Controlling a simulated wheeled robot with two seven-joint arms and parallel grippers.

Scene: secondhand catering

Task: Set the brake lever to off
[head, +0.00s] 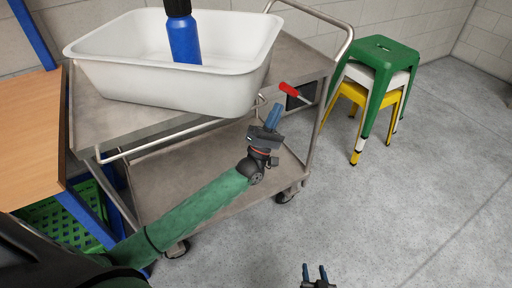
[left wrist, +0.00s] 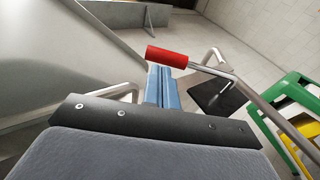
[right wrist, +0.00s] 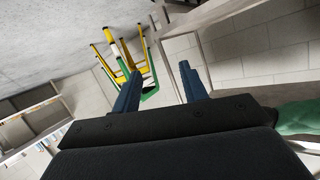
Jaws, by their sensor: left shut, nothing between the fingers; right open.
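The brake lever (head: 294,92) has a red grip on a metal rod. It comes from a dark plate (head: 299,97) at the right end of the metal trolley (head: 205,160). In the left wrist view the red grip (left wrist: 167,57) lies just beyond my fingertips, with the rod running to the right. My left gripper (head: 274,116) is shut and empty, a little left of and below the red grip in the head view. It appears apart from the lever. My right gripper (head: 315,272) is open and empty, low over the floor. It also shows in the right wrist view (right wrist: 160,82).
A white tub (head: 170,85) with a blue bottle (head: 183,38) stands on the trolley's top shelf. Stacked stools (head: 385,55) stand to the right. A wooden table (head: 35,130) is at the left. The right floor is clear.

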